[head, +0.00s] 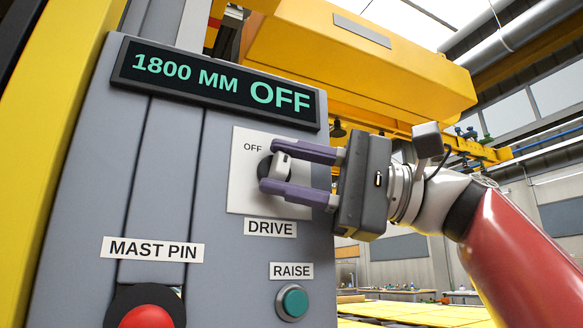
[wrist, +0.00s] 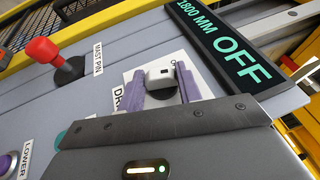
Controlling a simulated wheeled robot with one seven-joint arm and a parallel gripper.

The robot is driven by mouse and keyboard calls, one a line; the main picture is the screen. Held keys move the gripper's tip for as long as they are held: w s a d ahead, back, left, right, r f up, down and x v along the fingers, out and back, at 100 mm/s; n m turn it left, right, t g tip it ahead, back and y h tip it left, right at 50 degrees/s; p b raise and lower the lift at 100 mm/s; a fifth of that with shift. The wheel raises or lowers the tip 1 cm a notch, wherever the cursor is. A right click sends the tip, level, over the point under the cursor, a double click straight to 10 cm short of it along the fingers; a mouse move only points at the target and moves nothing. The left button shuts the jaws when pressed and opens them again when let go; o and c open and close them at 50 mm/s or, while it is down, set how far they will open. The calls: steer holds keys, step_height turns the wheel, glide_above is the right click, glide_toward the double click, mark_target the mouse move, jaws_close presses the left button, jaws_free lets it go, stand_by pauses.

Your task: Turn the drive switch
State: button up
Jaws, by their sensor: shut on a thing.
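The drive switch (head: 282,165) is a knob with a light grey handle on a black round base, on a white plate (head: 241,196) marked OFF above the DRIVE label (head: 270,228). My gripper (head: 268,165) reaches in from the right, its two purple fingers above and below the switch handle, shut on it. In the wrist view the handle (wrist: 160,75) sits between the fingers, with part of the black base showing. The display (head: 220,83) above reads 1800 MM OFF. The fingers hide part of the plate and any other marking on it.
A green RAISE button (head: 293,301) is below the DRIVE label. A red MAST PIN knob (head: 147,318) is at lower left. A purple LOWER button (wrist: 6,164) shows at the wrist view's left edge. A yellow post (head: 65,150) borders the grey panel on the left.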

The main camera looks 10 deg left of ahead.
steer(key=shift+n+h, duration=0.3)
steer(key=shift+h, duration=0.3)
stand_by(0.5)
steer(key=o, duration=1)
steer(key=shift+w+d+f, duration=0.15)
steer(key=shift+w+d, duration=0.05)
steer(key=shift+d, duration=1.1)
steer(key=shift+w+d+f, duration=0.1)
steer(key=shift+w+d, duration=0.15)
steer(key=shift+d, duration=1)
steer(key=shift+w+d+f, duration=0.15)
steer(key=shift+w+d, duration=0.05)
steer(key=shift+d, duration=1.1)
steer(key=shift+c, duration=0.3)
